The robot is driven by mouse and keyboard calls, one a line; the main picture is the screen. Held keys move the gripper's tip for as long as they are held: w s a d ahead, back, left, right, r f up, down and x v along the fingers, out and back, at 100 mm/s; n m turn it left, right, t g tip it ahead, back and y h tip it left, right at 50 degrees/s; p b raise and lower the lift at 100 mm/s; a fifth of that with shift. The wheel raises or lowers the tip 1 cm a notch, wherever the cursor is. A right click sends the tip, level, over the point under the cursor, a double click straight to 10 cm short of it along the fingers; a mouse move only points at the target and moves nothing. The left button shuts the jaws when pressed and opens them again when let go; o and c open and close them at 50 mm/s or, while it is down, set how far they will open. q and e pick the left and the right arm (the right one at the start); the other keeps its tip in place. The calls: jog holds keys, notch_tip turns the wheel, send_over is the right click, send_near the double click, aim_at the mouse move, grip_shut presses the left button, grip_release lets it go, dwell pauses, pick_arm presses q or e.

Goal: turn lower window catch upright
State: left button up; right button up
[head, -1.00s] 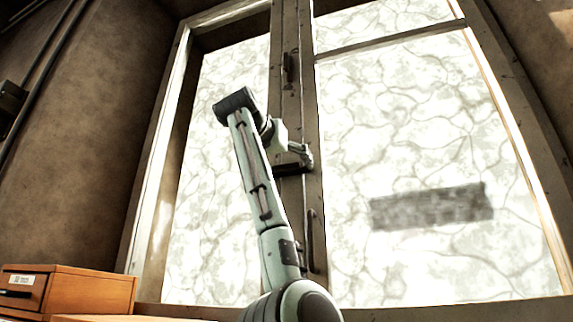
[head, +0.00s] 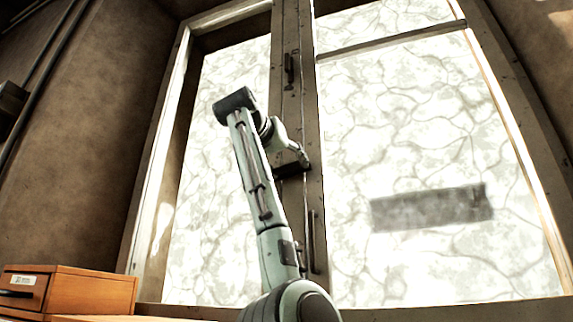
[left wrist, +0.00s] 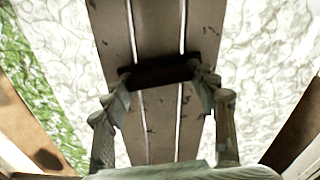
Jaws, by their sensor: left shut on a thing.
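The lower window catch (left wrist: 160,73) is a dark bar lying crosswise over the window's middle stiles in the left wrist view. My left gripper (left wrist: 163,82) has a finger at each end of it and is shut on it. In the head view my left gripper (head: 301,160) is at the middle stile, with the dark catch (head: 288,170) partly hidden beside it. The upper catch (head: 289,68) stands upright higher on the same stile. My right gripper is out of view.
A dark vertical handle (head: 313,240) is on the stile below the gripper. Wide patterned panes (head: 420,120) lie on both sides. An orange wooden drawer box (head: 90,292) stands at lower left by the brown wall (head: 90,130).

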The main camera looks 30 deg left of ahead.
pick_arm(q)
jog(key=n, duration=0.3)
jog(key=shift+a+f+n, duration=0.1)
jog(key=shift+n, duration=0.2)
jog(key=n, duration=0.4)
jog(key=shift+n, duration=0.3)
jog(key=n, duration=0.4)
jog(key=shift+a+f, duration=0.1)
jog(key=shift+f, duration=0.05)
jog(key=shift+n, duration=1.7)
jog(key=o, duration=1.2)
jog(key=shift+w+f, duration=0.1)
jog(key=shift+c, duration=0.2)
